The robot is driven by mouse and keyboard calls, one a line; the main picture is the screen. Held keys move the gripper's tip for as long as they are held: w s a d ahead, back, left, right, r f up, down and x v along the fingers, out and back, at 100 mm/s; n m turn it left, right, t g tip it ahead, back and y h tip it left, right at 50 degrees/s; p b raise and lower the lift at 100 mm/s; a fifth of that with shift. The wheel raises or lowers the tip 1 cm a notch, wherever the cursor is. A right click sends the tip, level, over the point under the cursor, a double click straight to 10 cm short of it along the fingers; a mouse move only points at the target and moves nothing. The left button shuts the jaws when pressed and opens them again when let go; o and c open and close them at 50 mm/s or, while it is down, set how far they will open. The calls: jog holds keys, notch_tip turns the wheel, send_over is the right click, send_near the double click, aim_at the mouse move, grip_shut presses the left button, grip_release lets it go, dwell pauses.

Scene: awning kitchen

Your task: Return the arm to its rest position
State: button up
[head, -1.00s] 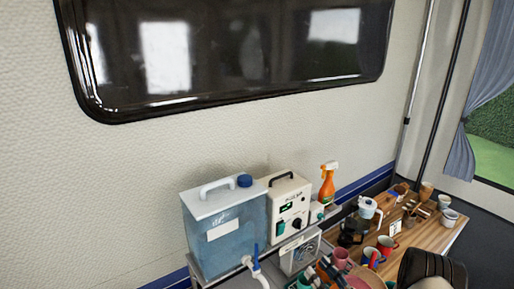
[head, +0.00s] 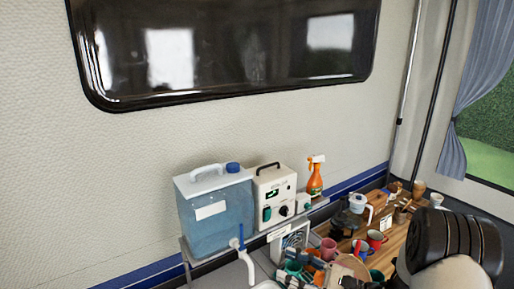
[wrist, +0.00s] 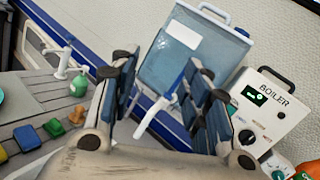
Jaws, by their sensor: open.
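My gripper (wrist: 163,75) is open in the wrist view, its two dark blue padded fingers apart with nothing between them. Beyond the fingers are the blue water tank (wrist: 185,55) and its tap, apparently with a gap. In the head view, my arm's black joint and cream link (head: 455,250) fill the lower right corner and hide part of the wooden table. The gripper's fingers are hard to pick out there among the clutter.
In the head view, the water tank (head: 216,215), white boiler (head: 281,195) and orange spray bottle (head: 315,180) stand along the wall. Mugs and a kettle (head: 361,207) crowd the wooden table (head: 398,235). A green soap bottle (wrist: 79,86) shows in the wrist view.

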jog(key=s+a+r+n+g+h+b, duration=0.1)
jog(key=s+a+n+g+h+b, duration=0.35)
jog(key=s, duration=0.55)
jog(key=s+a+n+g+h+b, duration=0.1)
jog(key=s+a+n+g+h, duration=0.3)
jog(key=s+n, duration=0.45)
jog(key=s+d+f+n+t+h+b, duration=0.2)
jog(key=s+d+n+t+h+b, duration=0.3)
jog(key=s+d+h, duration=0.4)
jog(key=shift+d+f+n+b, duration=0.45)
jog(key=shift+d+n, duration=0.45)
jog(key=shift+d, duration=1.25)
jog(key=shift+o, duration=0.2)
